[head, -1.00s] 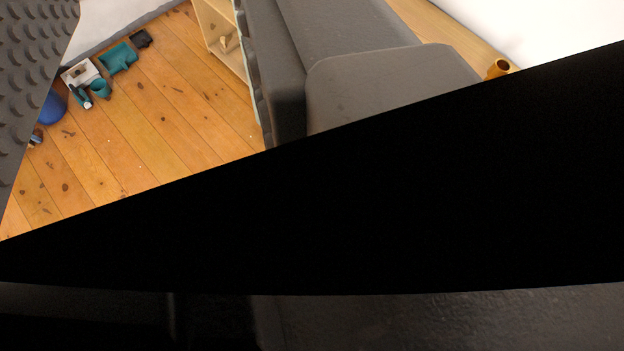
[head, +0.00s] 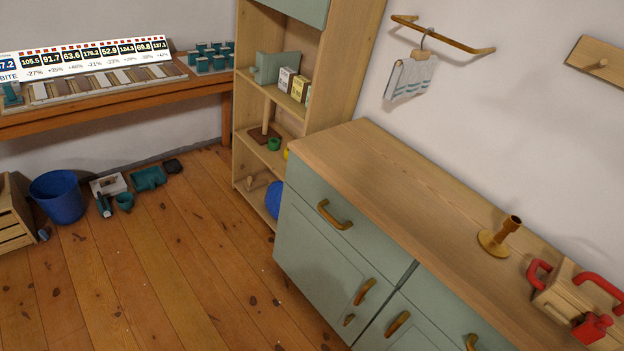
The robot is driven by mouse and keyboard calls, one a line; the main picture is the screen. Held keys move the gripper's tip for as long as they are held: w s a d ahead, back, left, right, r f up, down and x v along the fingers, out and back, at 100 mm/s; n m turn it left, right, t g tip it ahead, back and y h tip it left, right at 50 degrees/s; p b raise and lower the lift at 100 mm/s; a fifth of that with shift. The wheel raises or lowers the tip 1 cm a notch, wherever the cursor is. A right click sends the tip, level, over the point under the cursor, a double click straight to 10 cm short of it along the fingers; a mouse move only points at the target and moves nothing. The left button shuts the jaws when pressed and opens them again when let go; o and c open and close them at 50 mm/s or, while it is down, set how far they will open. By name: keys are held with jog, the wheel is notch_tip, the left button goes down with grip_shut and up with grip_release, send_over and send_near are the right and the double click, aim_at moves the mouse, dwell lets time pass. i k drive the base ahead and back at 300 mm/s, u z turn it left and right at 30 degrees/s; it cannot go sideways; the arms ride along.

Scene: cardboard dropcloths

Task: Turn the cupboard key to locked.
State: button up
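The green cupboard (head: 312,255) with a wooden top (head: 400,205) runs from the middle to the lower right. Its left door (head: 318,278) looks shut and has a brass handle (head: 365,291). Just below that handle is a small brass piece (head: 349,320), which may be the key; it is too small to tell its turn. A second door, with another brass handle (head: 397,323), is cut off by the bottom edge. My gripper is not in view.
A candlestick (head: 495,240) and a wooden block with red handles (head: 560,290) stand on the cupboard top. An open shelf (head: 330,95) adjoins the cupboard. A blue bucket (head: 57,197) and small items are at the left. The floor (head: 180,270) before the cupboard is clear.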

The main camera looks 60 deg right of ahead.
aim_at(349, 318)
jog(key=u, duration=0.35)
jog(key=i, duration=1.2)
jog(key=z, duration=2)
